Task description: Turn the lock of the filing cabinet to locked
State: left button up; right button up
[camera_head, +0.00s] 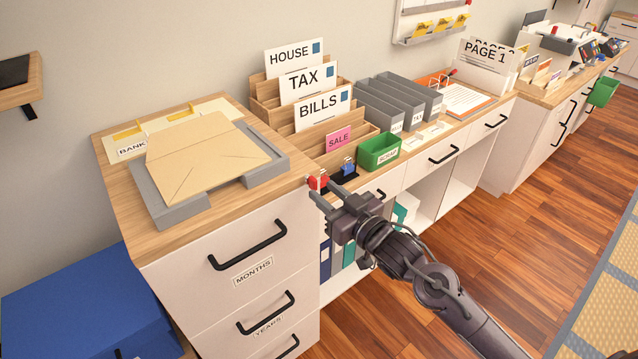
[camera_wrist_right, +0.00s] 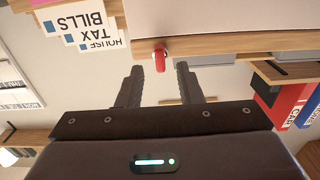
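The filing cabinet (camera_head: 190,278) is at the left in the head view, a pale cabinet with a wooden top and black-handled drawers labelled MONTHS and YEARS. A small red knob, which looks like the lock (camera_head: 318,182), sits near the cabinet's right front corner. My right gripper (camera_head: 322,190) is open, with its fingertips close to the red knob. In the right wrist view the red knob (camera_wrist_right: 159,56) lies just beyond and between the two open fingertips (camera_wrist_right: 160,70), with nothing between the fingers. Contact cannot be made out. My left gripper is not in view.
A grey tray (camera_head: 170,212) with a folder lies on the cabinet top. A blue stamp (camera_head: 348,166) and a green bin (camera_head: 378,150) stand right of the knob. Letter racks and grey files are behind. A blue box (camera_head: 90,305) is at lower left; wooden floor is open at right.

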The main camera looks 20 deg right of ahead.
aim_at(316, 185)
jog(key=shift+x, duration=1.65)
grip_shut()
